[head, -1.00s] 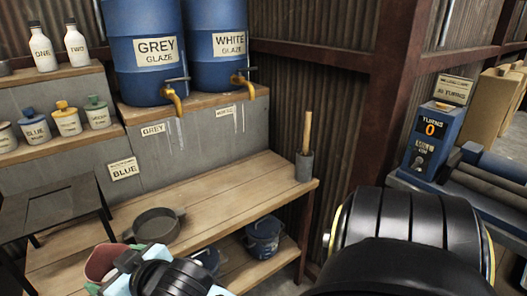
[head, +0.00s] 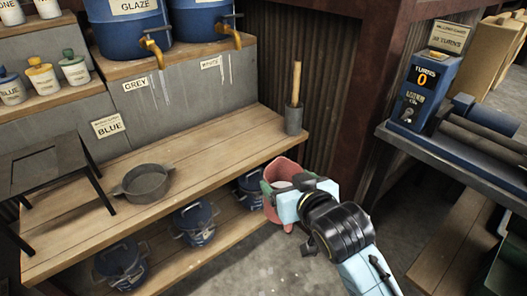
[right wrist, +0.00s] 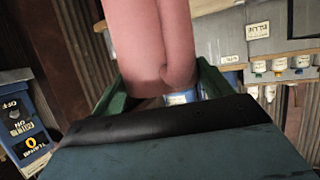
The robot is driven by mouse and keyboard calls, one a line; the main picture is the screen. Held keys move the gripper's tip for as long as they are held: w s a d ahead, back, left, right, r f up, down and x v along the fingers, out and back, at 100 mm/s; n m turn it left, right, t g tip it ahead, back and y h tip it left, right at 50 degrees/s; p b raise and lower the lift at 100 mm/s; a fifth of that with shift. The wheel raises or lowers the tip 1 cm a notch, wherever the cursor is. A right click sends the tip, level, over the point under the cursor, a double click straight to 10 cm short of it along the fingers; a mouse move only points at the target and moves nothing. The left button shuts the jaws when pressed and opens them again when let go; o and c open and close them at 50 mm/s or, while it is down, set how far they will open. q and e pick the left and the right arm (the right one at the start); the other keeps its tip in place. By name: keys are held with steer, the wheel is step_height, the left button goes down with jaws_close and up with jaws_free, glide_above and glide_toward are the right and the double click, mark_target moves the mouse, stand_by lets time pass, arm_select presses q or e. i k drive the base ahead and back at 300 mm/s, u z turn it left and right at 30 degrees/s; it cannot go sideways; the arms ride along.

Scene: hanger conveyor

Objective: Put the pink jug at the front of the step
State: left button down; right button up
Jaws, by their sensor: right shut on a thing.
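The pink jug (head: 284,169) is held off the right front corner of the wooden bench (head: 215,158), beyond its edge and above the floor. My right gripper (head: 286,187) is shut on it; the pale blue hand partly hides the jug. In the right wrist view the jug (right wrist: 150,40) stands between the green fingers (right wrist: 160,88), with its looped handle towards the camera. I cannot tell which ledge is called the step. My left gripper is not in view.
A blue TURNS machine (head: 424,92) stands right. The bench's front middle is clear.

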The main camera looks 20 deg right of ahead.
mark_target(236, 157)
steer(key=i, duration=1)
steer(key=z, duration=0.05)
